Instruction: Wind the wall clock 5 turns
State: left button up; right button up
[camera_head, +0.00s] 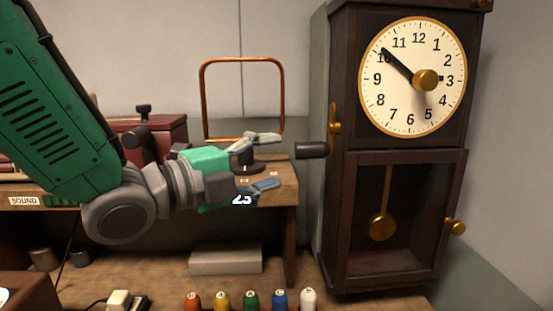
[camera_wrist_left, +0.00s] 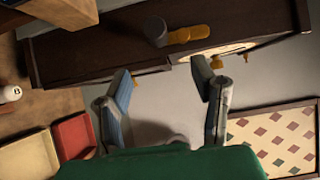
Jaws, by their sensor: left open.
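The wall clock (camera_head: 345,120) is a tall dark wooden case at the right of the head view, with a cream dial, black hands and a brass pendulum (camera_head: 381,223). A brass crank (camera_head: 335,114) with a dark handle (camera_head: 312,150) sticks out from its left side. In the wrist view the clock case (camera_wrist_left: 100,52) runs across the top, with the crank's brass arm (camera_wrist_left: 190,34) and grey handle (camera_wrist_left: 155,31). My left gripper (camera_head: 270,162) is open and empty, left of the handle and apart from it; its fingers also show in the wrist view (camera_wrist_left: 163,73). My right gripper is not in view.
A copper wire frame (camera_head: 203,96) on a dark stand rises from a wooden shelf (camera_head: 285,185) behind my gripper. Several coloured lettered pegs (camera_head: 251,300) stand at the bottom. A brass knob (camera_head: 456,227) is on the clock's lower door. A diamond-patterned board (camera_wrist_left: 275,140) shows in the wrist view.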

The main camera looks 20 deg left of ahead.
aim_at(308, 153)
pick_arm(q)
jog(key=p+x, duration=0.1)
jog(key=x, duration=0.8)
jog(key=shift+w, duration=0.45)
jog(key=shift+w+f, duration=0.15)
jog(key=shift+a, duration=1.35)
jog(key=shift+d, duration=0.6)
jog(key=c, duration=0.9)
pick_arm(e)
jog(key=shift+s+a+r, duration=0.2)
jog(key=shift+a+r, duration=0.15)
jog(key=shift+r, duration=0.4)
pick_arm(q)
jog(key=shift+a, duration=0.1)
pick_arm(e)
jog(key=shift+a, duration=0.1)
